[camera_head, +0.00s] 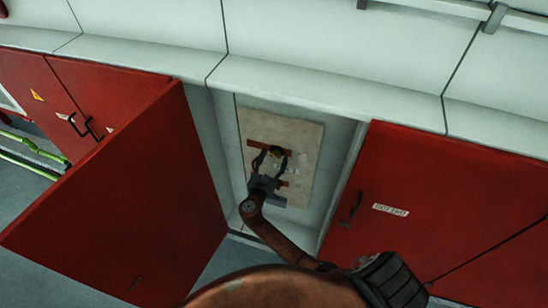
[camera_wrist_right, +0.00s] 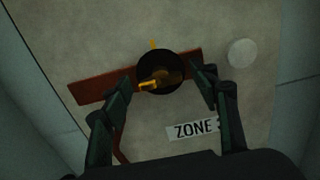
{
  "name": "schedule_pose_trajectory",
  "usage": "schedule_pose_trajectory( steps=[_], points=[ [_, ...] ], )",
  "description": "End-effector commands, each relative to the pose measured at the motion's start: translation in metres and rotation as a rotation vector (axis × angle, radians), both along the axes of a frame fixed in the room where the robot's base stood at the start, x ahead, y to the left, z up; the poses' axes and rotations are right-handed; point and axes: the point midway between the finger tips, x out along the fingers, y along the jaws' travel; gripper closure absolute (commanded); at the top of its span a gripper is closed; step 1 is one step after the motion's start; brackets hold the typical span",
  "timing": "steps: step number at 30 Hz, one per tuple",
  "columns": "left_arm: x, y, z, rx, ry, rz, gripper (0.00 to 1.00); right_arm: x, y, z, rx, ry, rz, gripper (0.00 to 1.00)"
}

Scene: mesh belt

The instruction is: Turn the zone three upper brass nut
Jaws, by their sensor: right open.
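In the right wrist view, a round black fitting (camera_wrist_right: 160,61) with a brass-coloured centre (camera_wrist_right: 172,76) sits on a reddish-brown bar (camera_wrist_right: 95,88). A yellow-orange pointer (camera_wrist_right: 149,85) crosses its face, and a small yellow mark (camera_wrist_right: 153,45) is just above it. My right gripper (camera_wrist_right: 163,79) is open, one finger on each side of the fitting; I cannot tell whether they touch it. In the head view, my right gripper (camera_head: 271,161) reaches into the open cabinet at the upper bar (camera_head: 257,145). A label reading "ZONE" (camera_wrist_right: 193,131) has its number partly hidden by a finger. My left gripper is not in view.
The pale back panel (camera_head: 307,133) is inside the cabinet, whose red door (camera_head: 125,205) stands open at the left. A closed red door (camera_head: 440,195) is at the right. A lower brown bar (camera_head: 283,184) is partly covered by my gripper. A pale disc (camera_wrist_right: 242,52) is beside the fitting.

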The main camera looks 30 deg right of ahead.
Motion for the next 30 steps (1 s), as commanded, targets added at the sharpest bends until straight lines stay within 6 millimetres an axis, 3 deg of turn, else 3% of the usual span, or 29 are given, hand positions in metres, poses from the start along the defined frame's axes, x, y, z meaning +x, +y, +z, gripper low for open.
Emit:
schedule_pose_trajectory(
  steps=[6,24,30],
  points=[
    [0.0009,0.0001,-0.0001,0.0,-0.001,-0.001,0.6,0.0001,0.0,-0.0002,0.001,-0.001,0.0,0.46],
    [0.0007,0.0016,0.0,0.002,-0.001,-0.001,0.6,0.0001,0.0005,-0.0001,0.001,-0.001,0.001,0.87],
    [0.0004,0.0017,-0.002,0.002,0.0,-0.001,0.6,0.0001,0.0005,-0.0006,0.01,-0.011,0.001,0.87]
  ],
)
